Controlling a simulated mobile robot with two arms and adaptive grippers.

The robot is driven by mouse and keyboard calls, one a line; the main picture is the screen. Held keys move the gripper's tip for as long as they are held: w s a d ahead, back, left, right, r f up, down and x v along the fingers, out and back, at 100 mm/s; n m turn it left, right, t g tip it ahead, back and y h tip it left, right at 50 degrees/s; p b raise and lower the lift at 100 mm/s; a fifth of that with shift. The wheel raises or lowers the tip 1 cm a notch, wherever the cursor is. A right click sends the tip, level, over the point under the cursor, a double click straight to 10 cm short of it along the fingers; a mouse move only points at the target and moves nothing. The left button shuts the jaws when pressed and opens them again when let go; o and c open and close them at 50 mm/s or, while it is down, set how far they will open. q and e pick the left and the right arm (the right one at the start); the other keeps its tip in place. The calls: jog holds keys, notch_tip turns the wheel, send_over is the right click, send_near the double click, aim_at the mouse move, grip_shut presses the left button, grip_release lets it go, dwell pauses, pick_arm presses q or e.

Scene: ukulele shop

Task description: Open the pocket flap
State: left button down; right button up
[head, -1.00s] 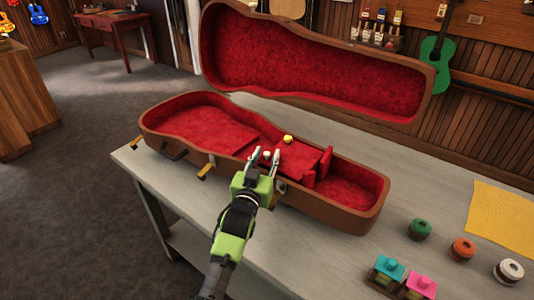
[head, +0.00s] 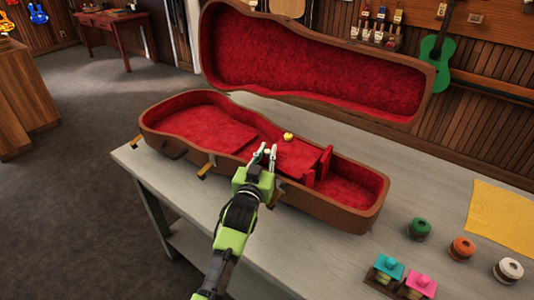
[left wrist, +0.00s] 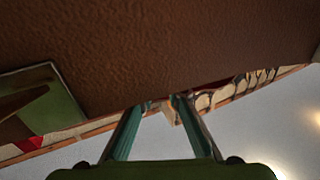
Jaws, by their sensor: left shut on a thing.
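The open brown case (head: 330,215) lies on the bench with a red lining. The red pocket flap (head: 297,153) lies nearly flat across its middle. A small yellow piece (head: 288,137) shows at its far edge. My left gripper (head: 268,150) reaches over the case's near wall to the flap's left edge. Its fingers are close together and shut on a small part there, largely hidden by them. In the left wrist view the fingertips (left wrist: 162,104) meet around a small tan piece, below a large brown surface. My right gripper is not in view.
The case's lid (head: 310,60) stands open behind. A red upright divider (head: 324,166) stands right of the flap. Several spools, including a green one (head: 421,229), and small teal and pink items sit front right. A yellow cloth (head: 503,215) lies at right.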

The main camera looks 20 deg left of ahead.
pick_arm(q)
jog(key=shift+d+r+m, duration=0.15)
jog(key=shift+r+m, duration=0.35)
jog(key=shift+r, duration=0.1)
jog(key=d+r+m+t, duration=0.1)
jog(key=r+m, duration=0.1)
jog(key=s+d+r+m+h, duration=0.1)
jog(key=r+m, duration=0.1)
jog(key=d+r+m+t, duration=0.1)
jog(key=m, duration=0.1)
jog(key=shift+s+d+r+m+t+b, duration=0.25)
jog(key=shift+r+m+t+b, duration=0.05)
jog(key=shift+r+m+b, duration=0.1)
jog(key=s+d+r+m+h+b, duration=0.1)
jog(key=s+d+m+h, duration=0.1)
jog(key=m, duration=0.4)
jog(key=s+d+r+m+h+b, duration=0.1)
jog(key=d+r+m+h, duration=0.1)
jog(key=d+m+h, duration=0.2)
jog(key=shift+s+d+r+m+h, duration=0.25)
jog(key=shift+s+d+m+h, duration=0.1)
jog(key=shift+d+m, duration=1.15)
jog(key=c, duration=2)
grip_release()
